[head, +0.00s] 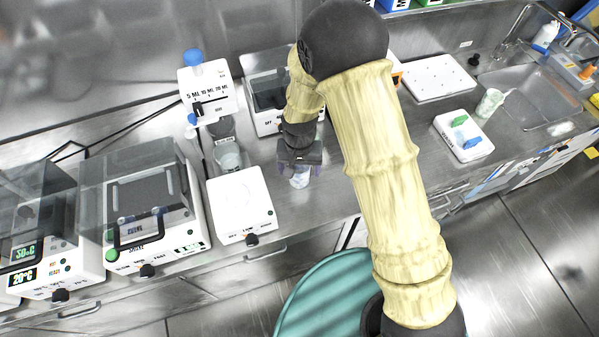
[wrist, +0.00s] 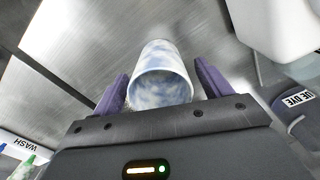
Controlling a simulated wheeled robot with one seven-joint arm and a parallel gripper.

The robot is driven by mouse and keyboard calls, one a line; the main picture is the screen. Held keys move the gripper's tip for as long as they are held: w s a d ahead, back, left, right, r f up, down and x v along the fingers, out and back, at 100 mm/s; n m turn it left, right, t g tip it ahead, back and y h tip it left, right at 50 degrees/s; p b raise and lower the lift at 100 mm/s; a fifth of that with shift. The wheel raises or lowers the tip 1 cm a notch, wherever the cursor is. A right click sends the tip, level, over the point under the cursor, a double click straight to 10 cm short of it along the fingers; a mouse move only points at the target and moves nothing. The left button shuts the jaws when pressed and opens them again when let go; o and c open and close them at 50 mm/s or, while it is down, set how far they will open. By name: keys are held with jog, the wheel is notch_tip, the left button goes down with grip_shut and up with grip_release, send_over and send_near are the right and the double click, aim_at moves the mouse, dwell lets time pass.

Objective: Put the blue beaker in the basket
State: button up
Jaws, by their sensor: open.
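The blue beaker (wrist: 160,78), white with cloudy blue patches, stands between my gripper's two purple fingers in the wrist view, with visible space on each side. In the head view the beaker (head: 300,181) shows partly below my gripper (head: 299,168), on the steel counter near its front edge. My gripper is open and points down around the beaker. The gripper hides most of the beaker in the head view. I cannot make out a thing that is clearly a basket.
A white hotplate-like device (head: 240,203) stands close to the left of my gripper. A white tray (head: 450,145) with green and blue items and a pale green cup (head: 490,103) are to the right, near the sink (head: 535,95). Counter between gripper and tray is partly hidden by my arm.

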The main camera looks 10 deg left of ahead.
jog(key=c, duration=1.1)
jog(key=shift+r, duration=0.1)
jog(key=shift+c, duration=0.2)
notch_tip(320, 180, up, 10)
jog(key=shift+b, duration=0.4)
